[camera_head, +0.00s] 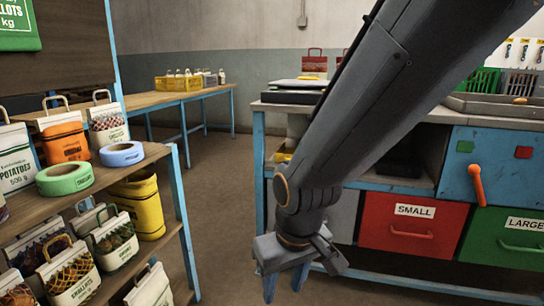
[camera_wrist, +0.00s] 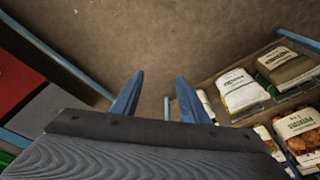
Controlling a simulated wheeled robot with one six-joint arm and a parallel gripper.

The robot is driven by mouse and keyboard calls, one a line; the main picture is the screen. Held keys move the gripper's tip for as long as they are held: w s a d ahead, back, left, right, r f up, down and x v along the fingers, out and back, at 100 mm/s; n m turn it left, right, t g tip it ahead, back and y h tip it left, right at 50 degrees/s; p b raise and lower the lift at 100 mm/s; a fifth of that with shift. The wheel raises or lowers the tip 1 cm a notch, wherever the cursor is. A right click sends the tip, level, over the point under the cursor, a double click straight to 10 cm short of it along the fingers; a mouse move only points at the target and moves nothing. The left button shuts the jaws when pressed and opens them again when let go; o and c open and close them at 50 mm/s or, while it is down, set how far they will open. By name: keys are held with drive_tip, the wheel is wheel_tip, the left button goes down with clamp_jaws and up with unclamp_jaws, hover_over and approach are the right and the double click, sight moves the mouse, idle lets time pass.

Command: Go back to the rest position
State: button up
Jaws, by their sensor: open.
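My gripper (camera_head: 286,284) hangs at the end of my grey arm, pointing down over the brown floor between the shelf and the workbench. Its two blue fingers are apart in the wrist view (camera_wrist: 158,98), with bare floor between them. Nothing is held. The arm comes in from the upper right of the head view and hides part of the workbench.
A wooden shelf (camera_head: 154,152) with sacks and tape rolls stands at left. The workbench (camera_head: 445,113) at right has a red SMALL drawer (camera_head: 400,240) and a green LARGE drawer (camera_head: 510,228). A table (camera_head: 150,98) holds a yellow crate behind. Floor (camera_head: 225,190) between is clear.

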drive_tip(key=s+g, duration=0.2)
drive_tip(key=s, duration=0.7)
drive_tip(key=d+r+m+p, duration=0.2)
drive_tip(key=d+r+p, duration=0.6)
drive_tip(key=r+p, duration=0.3)
drive_tip(key=s+d+r+m+h+p, duration=0.1)
drive_tip(key=d+r+m+p, duration=0.2)
drive_tip(key=d+r+p, duration=0.6)
wheel_tip(320, 180, up, 3)
drive_tip(key=p, duration=0.6)
drive_tip(key=shift+s+r, duration=0.15)
drive_tip(key=shift+r, duration=0.05)
